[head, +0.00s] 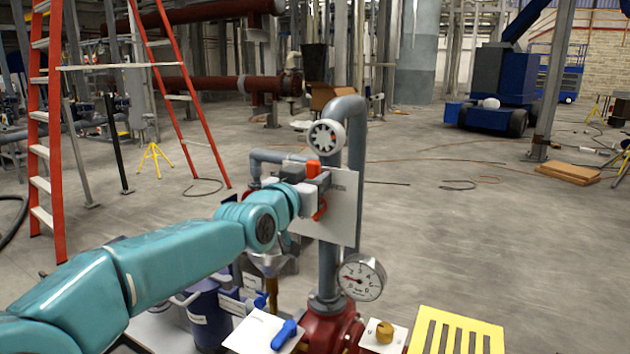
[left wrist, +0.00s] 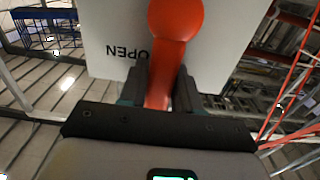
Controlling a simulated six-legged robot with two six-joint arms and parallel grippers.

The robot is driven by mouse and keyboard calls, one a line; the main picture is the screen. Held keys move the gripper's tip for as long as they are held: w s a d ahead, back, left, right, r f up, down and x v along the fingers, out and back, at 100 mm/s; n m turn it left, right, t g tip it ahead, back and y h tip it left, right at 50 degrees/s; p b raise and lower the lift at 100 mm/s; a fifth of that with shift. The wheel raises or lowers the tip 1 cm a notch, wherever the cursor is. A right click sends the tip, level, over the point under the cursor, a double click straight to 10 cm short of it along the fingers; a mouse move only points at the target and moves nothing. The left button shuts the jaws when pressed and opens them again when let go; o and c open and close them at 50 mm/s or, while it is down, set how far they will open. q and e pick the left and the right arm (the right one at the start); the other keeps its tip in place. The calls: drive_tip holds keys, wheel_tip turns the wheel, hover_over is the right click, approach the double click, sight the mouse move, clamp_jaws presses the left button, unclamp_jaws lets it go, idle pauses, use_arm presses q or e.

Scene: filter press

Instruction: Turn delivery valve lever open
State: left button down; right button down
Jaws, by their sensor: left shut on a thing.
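The delivery valve lever (left wrist: 176,20) is orange-red with a round end, and stands in front of a white plate (left wrist: 110,25) marked OPEN, which appears upside down in the left wrist view. My left gripper (left wrist: 160,88) is shut on the lever's shank, one dark finger on each side. In the head view, my left gripper (head: 312,187) is at the white plate (head: 345,205) on the grey pipe, with red parts showing above and below it. The gripper and wrist hide part of the valve. My right gripper is not in view.
A white handwheel (head: 326,137) sits above the plate, and a dial gauge (head: 361,278) below it. A blue-handled valve (head: 284,335), a brass knob (head: 384,331) and a yellow slotted panel (head: 455,332) are in front. A red ladder (head: 55,130) stands left.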

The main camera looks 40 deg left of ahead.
use_arm(q)
drive_tip(key=c, duration=0.9)
unclamp_jaws()
drive_tip(key=shift+s+r, duration=0.1)
drive_tip(key=shift+s, duration=0.05)
drive_tip(key=shift+s+d, duration=0.15)
drive_tip(key=shift+s, duration=0.2)
drive_tip(key=b+v, duration=0.1)
drive_tip(key=v, duration=1.4)
drive_tip(key=shift+s+b, duration=0.25)
drive_tip(key=shift+b, duration=0.1)
